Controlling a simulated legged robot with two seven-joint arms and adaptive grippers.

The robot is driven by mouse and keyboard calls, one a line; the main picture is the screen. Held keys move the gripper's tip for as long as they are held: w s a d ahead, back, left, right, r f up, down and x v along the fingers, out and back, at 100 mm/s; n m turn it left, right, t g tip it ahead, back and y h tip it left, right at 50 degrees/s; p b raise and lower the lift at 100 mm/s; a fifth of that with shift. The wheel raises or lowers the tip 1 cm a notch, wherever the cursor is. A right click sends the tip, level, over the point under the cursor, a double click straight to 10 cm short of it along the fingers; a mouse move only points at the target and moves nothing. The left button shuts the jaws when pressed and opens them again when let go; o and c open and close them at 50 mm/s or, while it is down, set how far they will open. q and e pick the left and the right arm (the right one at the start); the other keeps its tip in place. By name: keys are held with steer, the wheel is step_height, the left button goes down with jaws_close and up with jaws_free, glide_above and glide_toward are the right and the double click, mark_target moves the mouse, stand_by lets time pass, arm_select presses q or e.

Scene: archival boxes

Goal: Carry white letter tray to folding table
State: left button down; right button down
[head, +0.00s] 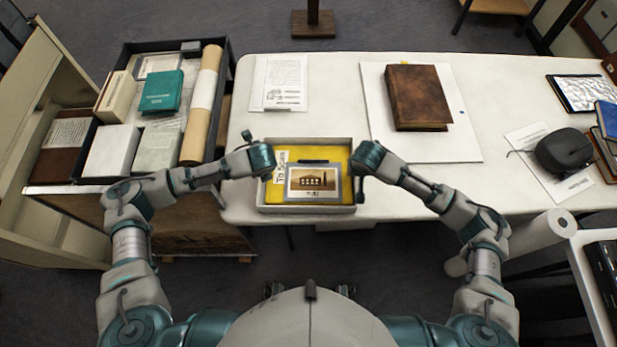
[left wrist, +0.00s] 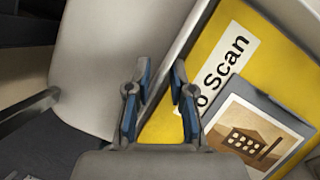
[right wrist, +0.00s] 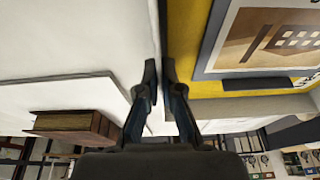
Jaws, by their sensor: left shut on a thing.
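The white letter tray (head: 306,209) has a yellow lining, a "To Scan" label and a framed building picture (head: 313,181) inside. It is level at the front edge of the white-topped table (head: 340,85); I cannot tell whether it touches the top. My left gripper (head: 266,172) is shut on the tray's left wall, with one finger on each side in the left wrist view (left wrist: 160,85). My right gripper (head: 353,171) is at the right wall. Its fingers look closed around that wall in the right wrist view (right wrist: 160,75).
A brown book (head: 417,97) lies on a white board to the right. Papers (head: 279,82) lie behind the tray. A dark crate (head: 226,85) of boxes stands left of the table. A dark rounded device (head: 564,152) and more books are at the right end.

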arm_select(q)
steer(key=shift+a+f, duration=0.3)
steer(key=shift+a, duration=0.1)
arm_select(e)
steer(key=shift+w+d+f, duration=0.1)
steer(key=shift+d+f, duration=0.15)
steer(key=shift+d, duration=0.05)
arm_select(q)
steer(key=c, duration=1.3)
jaws_free()
steer(key=shift+f, duration=0.1)
arm_select(e)
steer(key=c, duration=1.7)
jaws_free()
steer(key=shift+f, duration=0.1)
arm_select(q)
steer(key=shift+o, duration=1.4)
steer(key=shift+a, duration=0.1)
arm_select(e)
steer(key=o, duration=0.4)
steer(key=shift+a, duration=0.55)
